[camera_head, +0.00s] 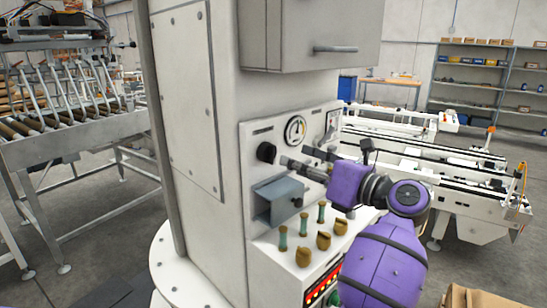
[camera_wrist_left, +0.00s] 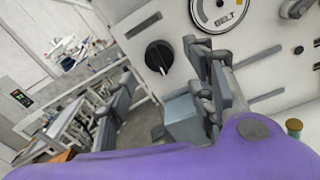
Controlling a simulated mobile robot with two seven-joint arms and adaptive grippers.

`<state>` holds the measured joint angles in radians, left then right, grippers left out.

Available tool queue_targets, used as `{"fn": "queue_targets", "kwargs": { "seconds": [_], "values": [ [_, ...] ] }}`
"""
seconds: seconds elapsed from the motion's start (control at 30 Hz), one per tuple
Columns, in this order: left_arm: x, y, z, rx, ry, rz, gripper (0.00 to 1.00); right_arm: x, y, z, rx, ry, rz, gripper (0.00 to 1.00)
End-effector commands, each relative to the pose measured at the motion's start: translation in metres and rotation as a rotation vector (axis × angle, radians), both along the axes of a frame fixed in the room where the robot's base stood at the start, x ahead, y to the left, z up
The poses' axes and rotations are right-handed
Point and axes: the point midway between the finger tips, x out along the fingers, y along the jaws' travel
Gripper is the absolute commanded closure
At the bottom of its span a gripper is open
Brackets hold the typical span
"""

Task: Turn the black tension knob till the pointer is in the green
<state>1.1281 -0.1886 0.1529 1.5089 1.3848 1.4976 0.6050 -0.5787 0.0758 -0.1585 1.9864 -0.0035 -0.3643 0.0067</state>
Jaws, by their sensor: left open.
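The black knob (camera_head: 266,152) sits on the white panel of the machine column; it also shows in the left wrist view (camera_wrist_left: 158,56), with a pale mark on its face. The round gauge (camera_head: 295,129) is up and right of the knob; in the left wrist view the gauge (camera_wrist_left: 217,14) reads BELT and is cut off by the top edge. I cannot tell whether its pointer is in the green. My left gripper (camera_head: 285,162) is open and empty, just right of the knob and apart from it. In the left wrist view its fingers (camera_wrist_left: 207,50) are beside the knob.
A grey-blue box (camera_head: 277,204) juts out below the knob. Several green and brass knobs (camera_head: 323,240) stand on the ledge beneath. A grey cabinet with a handle (camera_head: 335,49) overhangs the panel. Conveyors (camera_head: 440,180) lie to the right.

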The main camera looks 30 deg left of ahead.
Motion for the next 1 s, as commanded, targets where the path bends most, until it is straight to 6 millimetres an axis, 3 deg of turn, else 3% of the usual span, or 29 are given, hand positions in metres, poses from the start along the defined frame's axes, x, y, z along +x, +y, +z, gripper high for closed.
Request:
{"fn": "queue_targets", "kwargs": {
  "seconds": [0.17, 0.6, 0.97, 1.0],
  "values": [
    [-0.004, 0.012, -0.002, -0.026, -0.025, 0.026, 0.51, 0.005, 0.001, 0.006, 0.002, -0.010, 0.000, 1.00],
    [0.011, 0.072, 0.000, -0.021, -0.025, 0.024, 0.51, 0.008, 0.009, 0.019, 0.015, -0.011, 0.016, 1.00],
    [0.013, 0.077, -0.003, -0.022, -0.022, 0.022, 0.51, 0.001, 0.006, 0.014, 0.008, 0.006, 0.018, 1.00],
    [0.013, 0.077, -0.003, -0.022, -0.022, 0.022, 0.56, 0.001, 0.005, 0.013, 0.008, 0.006, 0.018, 1.00]
  ]
}}
